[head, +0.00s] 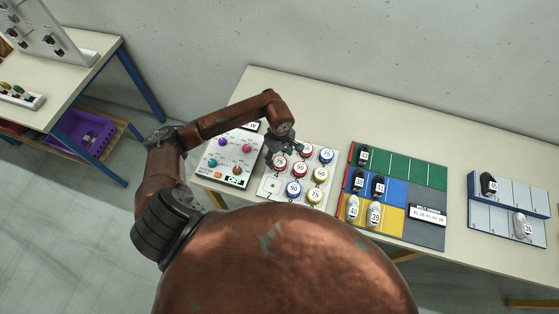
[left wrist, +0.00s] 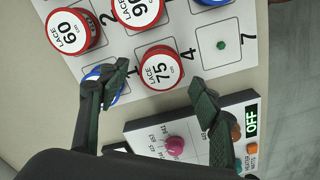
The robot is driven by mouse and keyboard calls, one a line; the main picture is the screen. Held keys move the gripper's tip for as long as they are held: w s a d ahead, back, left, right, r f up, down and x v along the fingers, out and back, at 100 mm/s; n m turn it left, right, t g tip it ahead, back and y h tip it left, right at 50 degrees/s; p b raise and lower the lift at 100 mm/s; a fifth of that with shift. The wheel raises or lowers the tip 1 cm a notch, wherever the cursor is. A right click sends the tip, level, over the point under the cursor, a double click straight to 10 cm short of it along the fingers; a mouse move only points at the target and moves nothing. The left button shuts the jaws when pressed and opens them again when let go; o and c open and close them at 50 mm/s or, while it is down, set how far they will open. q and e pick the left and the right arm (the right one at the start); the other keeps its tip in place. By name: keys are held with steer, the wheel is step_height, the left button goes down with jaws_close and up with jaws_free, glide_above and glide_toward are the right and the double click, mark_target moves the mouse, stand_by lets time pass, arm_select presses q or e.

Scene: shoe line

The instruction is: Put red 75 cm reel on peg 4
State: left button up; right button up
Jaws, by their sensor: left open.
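The red 75 cm reel (left wrist: 158,68) sits on the white peg board (left wrist: 247,15), at the place with the number 4 beside it. It also shows in the head view (head: 280,162), close to my left gripper (head: 284,148). My left gripper, in the left wrist view (left wrist: 160,80), is open, its two fingertips on either side of the red reel's near edge. I cannot tell whether they touch it. A blue reel (left wrist: 92,73) at number 1 is partly hidden by one finger. Peg 7 (left wrist: 221,44) is bare and green. My right gripper is not in view.
Red 60 (left wrist: 68,32) and red 90 (left wrist: 137,8) reels stand close by. A control box with knobs (head: 214,165) adjoins the board. Shoes stand on a coloured mat (head: 425,172) and a blue rack (head: 478,216) to the right.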

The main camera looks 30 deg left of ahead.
mark_target(280, 162)
arm_select(q)
step_height(280, 162, up, 9)
steer(key=b, duration=0.1)
steer(key=shift+d, duration=0.1)
stand_by(0.3)
